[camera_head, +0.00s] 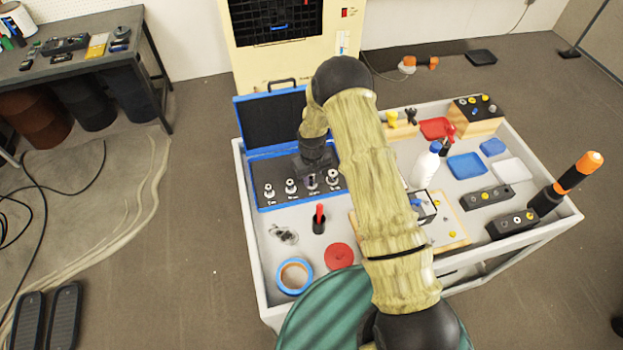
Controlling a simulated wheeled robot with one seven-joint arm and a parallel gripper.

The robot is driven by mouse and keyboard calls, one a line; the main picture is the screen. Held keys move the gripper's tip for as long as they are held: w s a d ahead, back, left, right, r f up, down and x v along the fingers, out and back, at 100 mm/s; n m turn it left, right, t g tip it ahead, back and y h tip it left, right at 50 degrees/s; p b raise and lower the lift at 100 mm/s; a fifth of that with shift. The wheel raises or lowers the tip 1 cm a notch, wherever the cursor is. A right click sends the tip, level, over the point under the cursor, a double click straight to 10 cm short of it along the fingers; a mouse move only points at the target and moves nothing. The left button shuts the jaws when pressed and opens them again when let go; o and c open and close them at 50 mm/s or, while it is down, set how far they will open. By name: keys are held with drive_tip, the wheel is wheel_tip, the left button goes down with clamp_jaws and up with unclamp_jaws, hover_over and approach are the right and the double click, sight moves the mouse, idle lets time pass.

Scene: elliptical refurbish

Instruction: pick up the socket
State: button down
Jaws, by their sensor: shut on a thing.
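Several silver sockets stand in a row in the black insert of an open blue case (262,208) on the cart. They include a left one (269,191), a second one (291,187) and a right one (334,179). My gripper (311,177) points down over the case, shut on the socket (311,184) between the second and the right one. The arm and gripper hide part of the case and the held socket's upper part. I cannot tell whether that socket is clear of the insert.
The case's raised lid (268,120) stands behind my gripper. A yellowish machine (250,70) stands behind.

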sight(312, 178)
wheel_tip(312, 178, up, 10)
drive_tip(key=shift+f+b, duration=0.1)
drive_tip(key=shift+b, duration=1.1)
drive_tip(key=c, duration=1.9)
unclamp_jaws()
clamp_jaws()
drive_tip(key=s+d+r+m+p, duration=0.4)
drive_tip(key=s+d+p, duration=0.3)
drive_tip(key=d+p, duration=0.4)
drive_tip(key=shift+s+d+m+p, duration=0.25)
drive_tip(key=shift+m+p, duration=0.05)
drive_tip(key=shift+p, duration=0.55)
drive_tip(key=shift+f, duration=0.1)
